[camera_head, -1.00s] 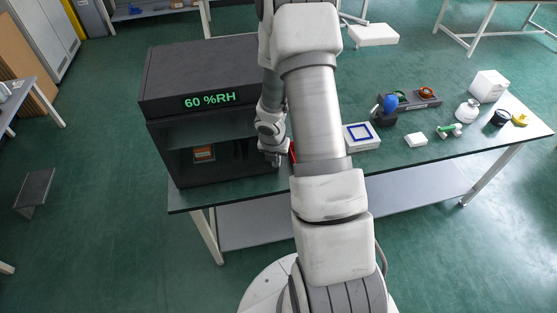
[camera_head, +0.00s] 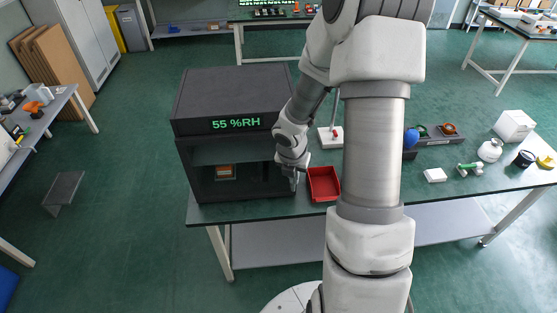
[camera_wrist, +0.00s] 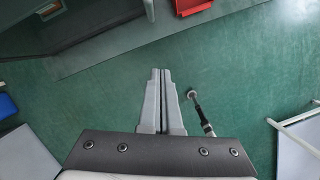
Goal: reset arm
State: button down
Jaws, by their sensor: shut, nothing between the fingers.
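My gripper (camera_wrist: 161,75) is shut in the wrist view, with its two fingers together and nothing between them. In the wrist view it shows over the green floor, with the bench edge beyond its tips. In the head view my gripper (camera_head: 294,182) is partly hidden and hangs beside the front right edge of the dark humidity cabinet (camera_head: 225,97). The cabinet's display reads 55 %RH. My arm crosses the middle of the head view and hides part of the bench.
A red tray (camera_head: 323,184) lies on the bench (camera_head: 262,208) just right of my gripper; it also shows in the wrist view (camera_wrist: 193,6). A small orange-fronted item (camera_head: 226,172) is in the cabinet. A white box (camera_head: 514,125) and several small items stand at the right.

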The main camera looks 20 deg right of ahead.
jog(key=s+a+r+m+t+h+b, duration=0.1)
jog(key=s+r+m, duration=0.1)
jog(key=r+m, duration=0.5)
jog(key=s+a+r+m+h+b, duration=0.1)
jog(key=s+a+r+m, duration=0.15)
jog(key=r+m, duration=0.45)
jog(key=s+a+r+m+t+y+b, duration=0.2)
jog(key=s+a+r+m+y, duration=0.2)
jog(key=s+a+r+m, duration=0.5)
jog(key=s+m, duration=0.4)
jog(key=shift+s+a+r+t+b, duration=0.25)
jog(key=shift+r+t+b, duration=0.05)
jog(key=shift+r+b, duration=0.05)
